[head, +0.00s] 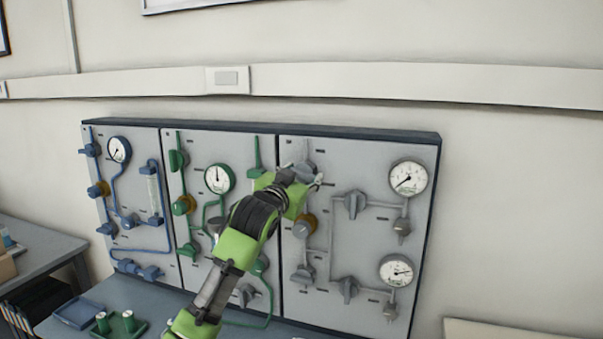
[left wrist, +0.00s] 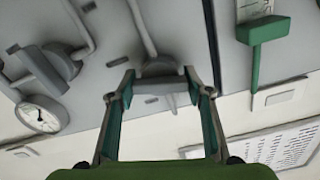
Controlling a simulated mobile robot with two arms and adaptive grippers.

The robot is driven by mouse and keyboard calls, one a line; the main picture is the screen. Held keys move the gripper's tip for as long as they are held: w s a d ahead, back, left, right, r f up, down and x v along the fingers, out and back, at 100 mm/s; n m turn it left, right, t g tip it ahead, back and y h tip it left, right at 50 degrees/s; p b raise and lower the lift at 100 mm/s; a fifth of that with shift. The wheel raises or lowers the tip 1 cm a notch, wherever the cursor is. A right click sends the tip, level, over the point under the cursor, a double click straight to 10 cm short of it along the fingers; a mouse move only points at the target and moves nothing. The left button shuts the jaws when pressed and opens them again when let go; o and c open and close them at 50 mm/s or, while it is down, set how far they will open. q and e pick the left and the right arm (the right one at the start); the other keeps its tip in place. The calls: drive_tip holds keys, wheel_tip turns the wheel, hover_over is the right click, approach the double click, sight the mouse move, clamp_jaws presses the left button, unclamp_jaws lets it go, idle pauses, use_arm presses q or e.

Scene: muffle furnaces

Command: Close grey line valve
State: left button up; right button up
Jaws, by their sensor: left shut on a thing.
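The grey line panel (head: 375,235) is the right-hand section of the wall board, with grey pipes, valves and two gauges. Its top-left grey valve (head: 307,169) is partly hidden behind my left gripper (head: 303,182). In the left wrist view my left gripper (left wrist: 160,88) has its two fingers on either side of this grey valve's handle (left wrist: 160,80) and is shut on it. Which way the handle is turned is hard to make out. My right gripper is not in view.
Other grey valves (head: 354,204) sit lower and to the right, near an upper gauge (head: 409,178) and a lower gauge (head: 396,271). The green panel (head: 202,152) and blue panel (head: 138,190) are to the left. A blue tray (head: 78,313) lies on the bench below.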

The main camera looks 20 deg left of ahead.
use_arm(q)
drive_tip(key=shift+r+n+p, duration=0.1)
drive_tip(key=shift+n+p, duration=0.3)
drive_tip(key=shift+n, duration=1.2)
drive_tip(key=o, duration=1.1)
drive_tip(key=s, duration=1.2)
drive_tip(key=shift+a, duration=0.2)
